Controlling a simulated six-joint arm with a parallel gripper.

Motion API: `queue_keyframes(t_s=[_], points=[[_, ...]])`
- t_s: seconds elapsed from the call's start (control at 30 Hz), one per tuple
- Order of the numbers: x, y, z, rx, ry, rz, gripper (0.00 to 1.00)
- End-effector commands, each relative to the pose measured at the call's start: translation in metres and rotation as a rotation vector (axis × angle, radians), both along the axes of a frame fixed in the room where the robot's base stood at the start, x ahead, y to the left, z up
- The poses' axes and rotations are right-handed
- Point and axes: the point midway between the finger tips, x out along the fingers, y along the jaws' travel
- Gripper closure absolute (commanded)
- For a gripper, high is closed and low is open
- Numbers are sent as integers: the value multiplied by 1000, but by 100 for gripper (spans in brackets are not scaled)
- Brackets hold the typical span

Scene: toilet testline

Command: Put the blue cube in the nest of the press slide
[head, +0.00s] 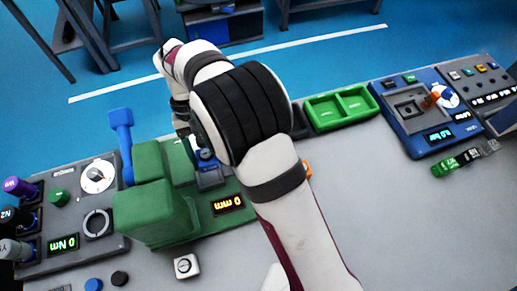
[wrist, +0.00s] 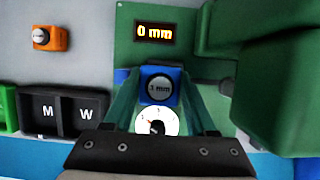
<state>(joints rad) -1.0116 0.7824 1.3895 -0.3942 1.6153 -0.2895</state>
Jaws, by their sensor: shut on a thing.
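The green press (head: 155,205) has a blue lever (head: 122,135) and a "0 mm" display (head: 229,203). A blue part of the press slide (wrist: 121,75) shows beside the cube. The nest is hidden under the cube and fingers, and I cannot tell whether the cube touches it. A white dial (wrist: 157,121) shows between the fingers. In the head view my arm hides most of the gripper.
The green press body (wrist: 285,80) stands close on the right in the wrist view. An orange cube (wrist: 45,38) and dark bins marked M and W (wrist: 65,112) lie left. A white cube (head: 187,266) and a green tray (head: 341,107) are on the table.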

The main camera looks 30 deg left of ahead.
Motion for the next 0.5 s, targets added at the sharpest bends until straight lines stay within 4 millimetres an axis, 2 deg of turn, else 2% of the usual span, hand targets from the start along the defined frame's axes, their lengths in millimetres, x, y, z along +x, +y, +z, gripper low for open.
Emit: queue_keyframes(t_s=[0.17,0.5], points=[[-9,10,-7,-2,2,1,100],[-9,9,-49,-2,4,1,100]])
